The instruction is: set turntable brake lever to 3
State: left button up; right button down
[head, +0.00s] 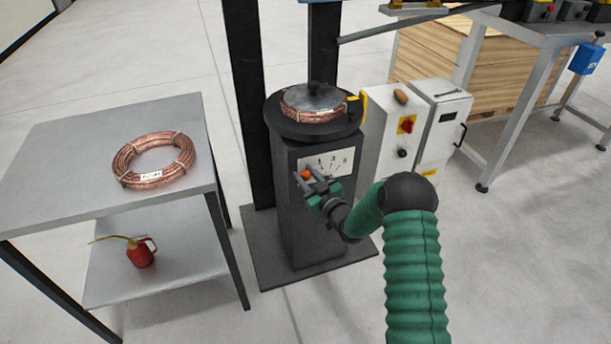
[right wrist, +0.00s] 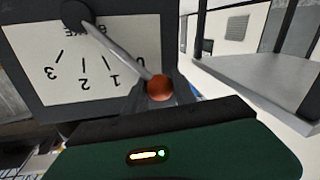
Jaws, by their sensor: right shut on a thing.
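The brake lever has an orange ball knob (head: 306,174) at the front of the dark turntable pedestal (head: 318,235). Its grey rod (right wrist: 118,52) crosses the white number plate (right wrist: 52,48), from a dark pivot (right wrist: 77,12) to the knob (right wrist: 159,88), at the 0 end of the scale. The 1, 2 and 3 marks are bare beside it. My right gripper (head: 307,180) is shut on the lever at its knob; its fingers show partly in the right wrist view. My left gripper is out of view.
A copper coil (head: 312,103) lies on the turntable (head: 275,116) under a grey disc. A grey table (head: 60,150) at left bears another coil (head: 153,160), with a red oil can (head: 140,252) below. A white control box (head: 440,125) stands close right of the pedestal.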

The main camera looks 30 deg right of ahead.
jog(key=shift+d+r, duration=0.1)
jog(key=shift+r, duration=0.05)
dwell(0.6)
jog(key=shift+s+d+r+m+p, duration=0.2)
jog(key=shift+d+r+m+p, duration=0.5)
jog(key=shift+m, duration=0.3)
jog(key=d+m, duration=0.2)
jog(key=s+d+r+m+t+p, duration=0.1)
jog(key=d+m, duration=0.1)
jog(key=d+r+m+h, duration=0.1)
jog(key=d+m, duration=0.1)
jog(key=shift+s+d+m, duration=0.25)
jog(key=shift+s+m, duration=0.05)
jog(key=d+m, duration=0.2)
jog(key=s+d+f+m+h, duration=0.1)
jog(key=d+m, duration=0.1)
jog(key=m, duration=0.1)
jog(key=d+f+m+h, duration=0.1)
jog(key=d+m, duration=0.2)
jog(key=shift+s+t+b, duration=0.35)
jog(key=shift+t+b, duration=0.05)
jog(key=shift+s+d+f+m+h+b, duration=0.2)
jog(key=shift+d+f+m, duration=0.3)
jog(key=shift+m, duration=0.35)
jog(key=shift+s+d+f+m+h+b, duration=0.1)
jog(key=shift+d+f+m+h+b, duration=0.2)
jog(key=shift+d+m, duration=0.45)
jog(key=shift+f+m, duration=0.1)
jog(key=shift+m, duration=0.2)
